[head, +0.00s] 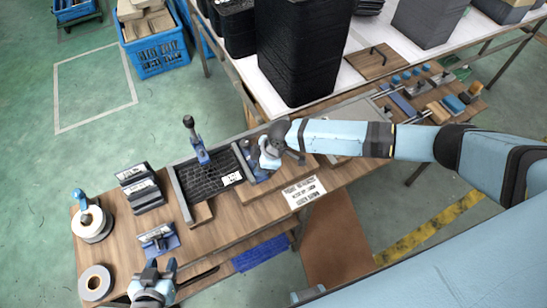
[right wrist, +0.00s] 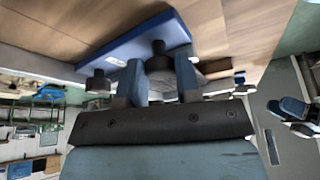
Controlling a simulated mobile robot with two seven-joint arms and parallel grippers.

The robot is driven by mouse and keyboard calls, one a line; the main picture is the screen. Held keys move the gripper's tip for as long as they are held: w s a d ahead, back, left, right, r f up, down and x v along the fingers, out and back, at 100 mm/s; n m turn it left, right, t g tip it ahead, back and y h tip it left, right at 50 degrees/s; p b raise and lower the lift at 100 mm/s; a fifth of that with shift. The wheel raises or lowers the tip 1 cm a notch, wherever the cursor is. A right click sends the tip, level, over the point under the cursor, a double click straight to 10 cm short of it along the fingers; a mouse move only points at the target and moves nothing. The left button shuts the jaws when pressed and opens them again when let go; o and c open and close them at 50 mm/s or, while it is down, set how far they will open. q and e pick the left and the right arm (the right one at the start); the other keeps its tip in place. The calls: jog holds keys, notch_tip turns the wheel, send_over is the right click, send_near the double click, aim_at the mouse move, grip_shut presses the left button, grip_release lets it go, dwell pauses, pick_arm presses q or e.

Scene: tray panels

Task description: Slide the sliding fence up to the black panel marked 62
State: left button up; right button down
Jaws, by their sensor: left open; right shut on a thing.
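The black panel (head: 207,173), with a small white label whose number I cannot read here, lies flat in a grey-edged fixture on the wooden bench. The blue sliding fence (head: 249,163) is just right of the panel, partly hidden by my right gripper (head: 270,158). Whether they touch is unclear. In the right wrist view, the right gripper (right wrist: 161,80) is shut on the dark round knob of the blue fence (right wrist: 140,45). My left gripper (head: 152,290) is open and empty at the bench's front left, away from the panel.
A blue clamp (head: 198,147) with a black knob stands at the panel's back edge. Black blocks (head: 141,188), a tape roll (head: 97,282), a tape dispenser (head: 91,224) and a blue-based tool (head: 158,240) lie left. A tall black stack (head: 303,50) stands behind on a white table.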

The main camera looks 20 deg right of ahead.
jog(key=shift+a, duration=0.1)
jog(key=c, duration=0.8)
grip_release()
jog(key=b+v, duration=0.1)
jog(key=v, duration=1.2)
jog(key=shift+s+d+r, duration=0.15)
jog(key=shift+d+r, duration=0.05)
jog(key=shift+r, duration=0.15)
